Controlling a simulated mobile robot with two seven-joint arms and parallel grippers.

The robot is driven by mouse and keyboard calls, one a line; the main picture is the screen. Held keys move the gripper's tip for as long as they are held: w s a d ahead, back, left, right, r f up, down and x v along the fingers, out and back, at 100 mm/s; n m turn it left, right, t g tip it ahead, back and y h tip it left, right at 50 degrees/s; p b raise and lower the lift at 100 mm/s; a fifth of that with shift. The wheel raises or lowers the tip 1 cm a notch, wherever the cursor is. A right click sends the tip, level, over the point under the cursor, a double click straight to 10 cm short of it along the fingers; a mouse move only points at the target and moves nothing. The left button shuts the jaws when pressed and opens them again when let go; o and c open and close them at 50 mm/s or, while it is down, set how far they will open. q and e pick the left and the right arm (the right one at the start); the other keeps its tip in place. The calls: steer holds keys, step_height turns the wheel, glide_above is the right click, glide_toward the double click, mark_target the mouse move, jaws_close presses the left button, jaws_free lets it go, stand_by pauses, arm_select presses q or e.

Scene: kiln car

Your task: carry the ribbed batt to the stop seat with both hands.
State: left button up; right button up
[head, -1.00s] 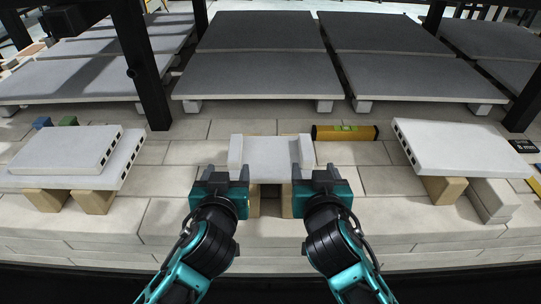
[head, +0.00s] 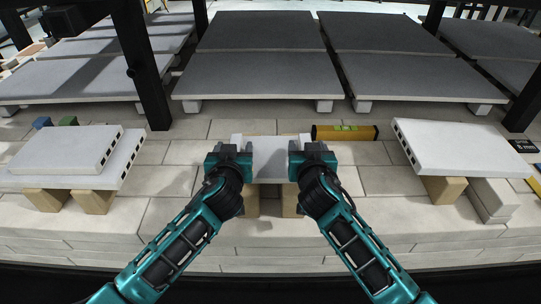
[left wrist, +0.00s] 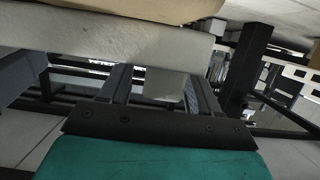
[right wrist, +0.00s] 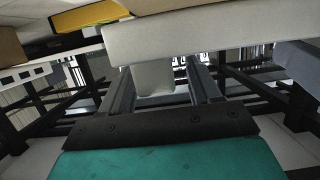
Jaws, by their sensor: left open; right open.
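The ribbed batt (head: 270,157) is a pale plate with a raised rib along its left and right sides, lying on two tan blocks at the middle of the brick deck. My left gripper (head: 235,148) is open at its left rib. My right gripper (head: 306,148) is open at its right rib. Each gripper hides much of its rib in the head view. In the left wrist view a pale piece (left wrist: 172,84) shows between the spread fingers, and a similar one (right wrist: 154,78) shows in the right wrist view. I cannot tell whether the fingers touch. I cannot identify the stop seat.
A yellow level (head: 344,133) lies just behind and right of the batt. Stacked pale slabs (head: 60,150) rest on tan blocks at left; another slab (head: 460,148) is propped at right. A dark post (head: 143,70) stands behind left. Bare brick lies on both sides of the batt.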

arm_select(q)
steer(key=shift+x, duration=0.8)
arm_select(e)
steer(key=shift+x, duration=0.8)
arm_select(q)
steer(key=shift+c, duration=0.4)
arm_select(e)
steer(key=shift+c, duration=0.4)
arm_select(q)
jaws_close()
arm_select(e)
jaws_close()
arm_select(q)
steer(key=shift+r, duration=0.15)
arm_select(e)
steer(key=shift+r, duration=0.15)
